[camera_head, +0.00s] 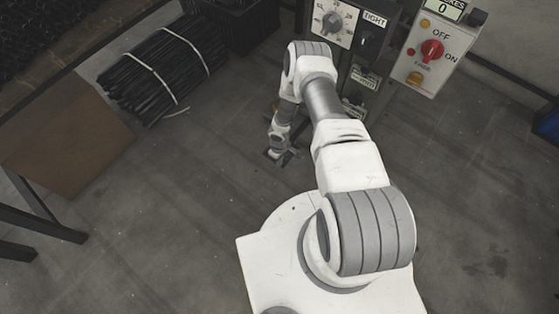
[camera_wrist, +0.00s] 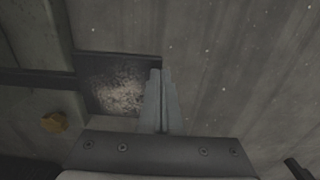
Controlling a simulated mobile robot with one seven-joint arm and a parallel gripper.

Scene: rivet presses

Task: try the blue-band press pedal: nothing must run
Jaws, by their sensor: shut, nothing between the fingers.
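A dark pedal plate (camera_wrist: 92,70) with a pale worn patch lies near the floor in the wrist view, on a dark bar running left. My gripper (camera_wrist: 162,72) is shut and empty; its fingertips overlap the plate's right edge in the picture. I cannot tell whether they touch it. In the head view my gripper (camera_head: 278,156) points down close to the floor, with a dark piece beside it. The press's control box (camera_head: 436,52) has a red rotary switch (camera_head: 432,50) between OFF and ON marks; its setting is unclear. The counter (camera_head: 444,8) reads 0. No blue band shows.
A dial panel (camera_head: 334,22) and a plate marked TIGHT (camera_head: 375,20) are on the press, partly behind my arm. Bundled black rods (camera_head: 165,72) lie at the left near a brown board (camera_head: 65,140). A blue object (camera_head: 547,126) is at the right edge. Floor is clear between.

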